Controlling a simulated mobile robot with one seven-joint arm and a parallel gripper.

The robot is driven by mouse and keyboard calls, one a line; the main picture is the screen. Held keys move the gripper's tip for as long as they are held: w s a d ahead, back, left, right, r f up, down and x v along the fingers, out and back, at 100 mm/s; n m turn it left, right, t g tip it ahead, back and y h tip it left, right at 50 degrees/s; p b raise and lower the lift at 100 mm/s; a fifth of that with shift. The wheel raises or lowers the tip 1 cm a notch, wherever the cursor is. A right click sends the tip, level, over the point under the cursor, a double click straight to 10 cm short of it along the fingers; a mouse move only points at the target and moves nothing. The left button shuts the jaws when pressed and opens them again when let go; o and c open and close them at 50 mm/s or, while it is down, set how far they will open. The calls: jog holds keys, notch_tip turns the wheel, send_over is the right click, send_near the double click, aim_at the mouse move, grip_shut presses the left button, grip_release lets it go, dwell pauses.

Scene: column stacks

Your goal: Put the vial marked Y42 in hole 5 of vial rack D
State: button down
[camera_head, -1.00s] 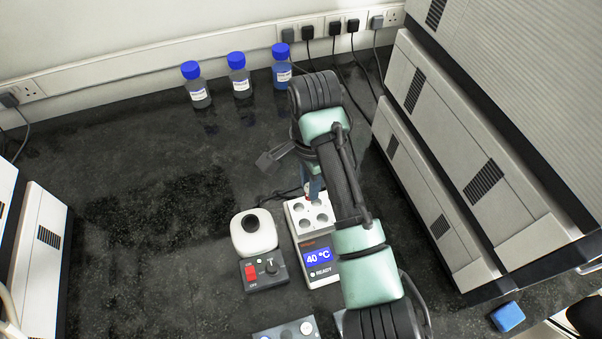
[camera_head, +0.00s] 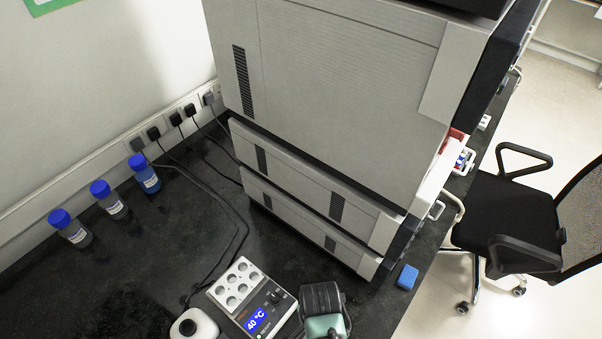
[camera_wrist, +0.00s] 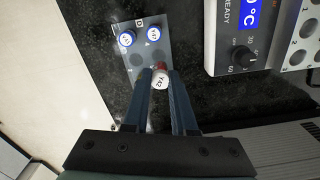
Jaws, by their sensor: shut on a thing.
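My gripper (camera_wrist: 161,76) is shut on the vial marked Y42 (camera_wrist: 160,80), in the wrist view. The vial shows a white top with the mark, and a small red patch beside it. Vial rack D (camera_wrist: 136,44), a grey block with the letter D, lies just beyond the fingertips. Two vials with blue-ringed white caps stand in its far holes, one at left (camera_wrist: 127,38) and one at right (camera_wrist: 153,33). Nearer holes look dark and empty, but the held vial and fingers partly cover this end.
A heater block (camera_head: 238,285) with a 40 °C display and several empty holes stands in the head view; its control panel (camera_wrist: 236,35) is right of the rack.

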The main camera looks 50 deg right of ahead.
jog(key=shift+s+f+b, duration=0.1)
jog(key=shift+f+b, duration=1.9)
jog(key=shift+b, duration=0.2)
jog(key=shift+p, duration=0.45)
jog(key=shift+f, duration=0.6)
dwell(0.5)
jog(key=shift+f+b, duration=0.45)
jog(key=shift+c, duration=1.6)
grip_release()
jog(key=shift+r, duration=0.1)
jog(key=shift+r+p, duration=2.95)
jog(key=shift+p, duration=0.1)
